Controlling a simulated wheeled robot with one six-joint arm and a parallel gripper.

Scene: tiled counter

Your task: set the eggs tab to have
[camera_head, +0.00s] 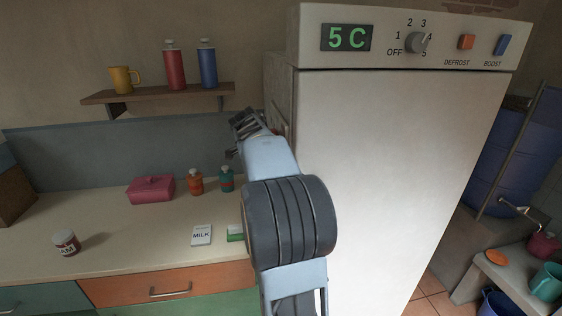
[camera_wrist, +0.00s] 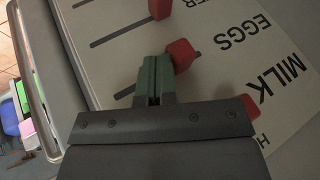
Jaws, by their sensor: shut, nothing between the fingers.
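The wrist view shows a pale board (camera_wrist: 215,80) with upside-down words: EGGS, MILK and a cut-off word ending in TER. Each row has a dark slot with a red tab. The eggs tab (camera_wrist: 184,53) sits at the end of its slot nearest its word; bare slot shows on the other side. My gripper (camera_wrist: 160,62) is shut and empty, its green fingertips right beside the eggs tab on the bare-slot side; I cannot tell whether they touch. In the head view my gripper (camera_head: 243,124) is at the fridge's left side, where the board is mostly hidden.
The white fridge (camera_head: 390,150) stands right of my arm. Other tabs, for milk (camera_wrist: 250,105) and the cut-off word (camera_wrist: 160,8), lie close by. A shelf (camera_head: 160,94) and a counter (camera_head: 100,225) with a milk card (camera_head: 201,236) are to the left.

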